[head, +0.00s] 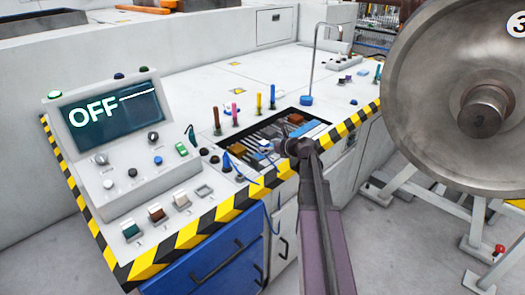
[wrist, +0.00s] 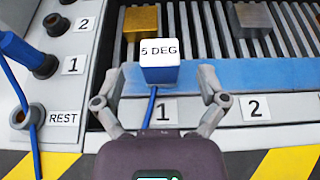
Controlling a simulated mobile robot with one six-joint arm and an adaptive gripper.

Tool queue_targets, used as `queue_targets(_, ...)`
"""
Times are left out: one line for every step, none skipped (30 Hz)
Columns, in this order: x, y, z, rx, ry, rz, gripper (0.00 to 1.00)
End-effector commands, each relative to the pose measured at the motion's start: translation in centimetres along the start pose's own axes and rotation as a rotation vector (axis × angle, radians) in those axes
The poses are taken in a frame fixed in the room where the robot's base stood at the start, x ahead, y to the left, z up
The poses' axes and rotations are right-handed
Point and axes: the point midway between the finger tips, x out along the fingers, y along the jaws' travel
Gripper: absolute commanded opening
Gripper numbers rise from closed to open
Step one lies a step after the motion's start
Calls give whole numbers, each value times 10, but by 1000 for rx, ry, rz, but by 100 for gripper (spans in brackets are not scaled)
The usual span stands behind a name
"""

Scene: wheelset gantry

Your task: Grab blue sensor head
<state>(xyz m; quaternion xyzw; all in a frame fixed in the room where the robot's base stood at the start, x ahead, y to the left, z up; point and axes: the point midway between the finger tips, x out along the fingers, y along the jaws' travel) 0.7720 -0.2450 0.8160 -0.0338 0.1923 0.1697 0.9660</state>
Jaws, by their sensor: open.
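A small block with a blue body and a white top marked "5 DEG" (wrist: 160,73) has a blue cable running from it toward me. It stands by a blue strip above the mark "1". In the head view the blue-and-white block (head: 264,144) shows beside my gripper (head: 280,147). In the wrist view my gripper (wrist: 158,82) is open, one finger on each side of the block, with a gap at both sides.
A gold block (wrist: 142,20) and a grey block (wrist: 249,18) sit on the slatted tray behind. Black round sockets (wrist: 40,62) are at left, near a "REST" mark. The panel screen (head: 110,108) reads OFF. A large metal wheel (head: 455,90) stands at right.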

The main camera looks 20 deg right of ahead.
Motion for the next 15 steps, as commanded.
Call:
queue_targets(9,0,-2,-1,0,1,91)
queue_targets(13,0,-2,-1,0,1,91)
queue_targets(17,-1,-2,-1,0,0,91)
queue_targets(20,-1,-2,0,0,0,91)
queue_targets(22,-1,-2,0,0,0,91)
queue_targets(25,0,-1,0,0,0,91)
queue_targets(26,0,-1,0,0,0,91)
queue_targets(28,0,-1,1,0,0,91)
queue_targets(28,0,-1,1,0,0,91)
queue_targets(29,0,0,1,0,0,91)
queue_targets(29,0,0,1,0,0,91)
queue_targets(29,0,0,1,0,-1,91)
queue_targets(28,0,0,1,0,-1,91)
queue_targets(28,0,0,1,0,-1,91)
queue_targets(28,0,0,1,0,-1,91)
